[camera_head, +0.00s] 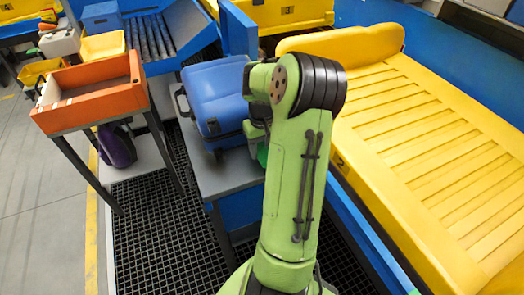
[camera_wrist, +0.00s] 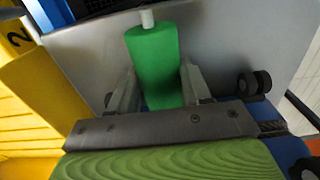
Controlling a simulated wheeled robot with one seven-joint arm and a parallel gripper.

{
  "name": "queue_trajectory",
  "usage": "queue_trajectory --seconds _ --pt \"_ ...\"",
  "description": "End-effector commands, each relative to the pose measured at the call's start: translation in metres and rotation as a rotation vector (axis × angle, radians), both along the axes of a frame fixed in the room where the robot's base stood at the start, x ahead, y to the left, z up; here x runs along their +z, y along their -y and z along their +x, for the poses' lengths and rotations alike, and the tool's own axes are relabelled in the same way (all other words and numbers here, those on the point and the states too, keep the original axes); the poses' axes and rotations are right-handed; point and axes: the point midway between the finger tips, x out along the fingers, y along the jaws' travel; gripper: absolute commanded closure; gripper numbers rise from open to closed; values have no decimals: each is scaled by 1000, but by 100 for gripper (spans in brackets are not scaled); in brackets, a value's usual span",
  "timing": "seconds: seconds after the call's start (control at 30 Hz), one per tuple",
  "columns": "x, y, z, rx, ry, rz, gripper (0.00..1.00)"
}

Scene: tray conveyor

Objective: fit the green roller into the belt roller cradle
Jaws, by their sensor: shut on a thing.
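The green roller (camera_wrist: 153,62) has a pale end pin and lies between the two grey fingers of my gripper (camera_wrist: 159,72) in the wrist view. The fingers are shut on its sides. In the head view only a small bright green part of the roller (camera_head: 262,156) shows beside my arm, over the grey table. My arm hides most of the gripper there. I cannot tell whether the roller touches the table. I cannot make out the belt roller cradle for certain in either view.
A blue suitcase (camera_head: 217,92) lies on the grey table (camera_head: 228,178), close to my gripper; its black wheels (camera_wrist: 254,82) show in the wrist view. A yellow slatted conveyor (camera_head: 430,130) is at right. An orange tray (camera_head: 92,92) stands at left. Grey rollers (camera_head: 150,38) fill a blue chute behind.

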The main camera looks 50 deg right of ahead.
Motion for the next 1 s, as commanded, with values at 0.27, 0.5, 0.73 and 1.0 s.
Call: queue_trajectory --seconds 0.27,0.5,0.73,1.0 --pt "67 0 1 1 4 -5 100" --pt "121 0 1 1 4 -3 100" --pt "158 0 1 1 3 -1 100" --pt "163 0 1 1 2 2 100"
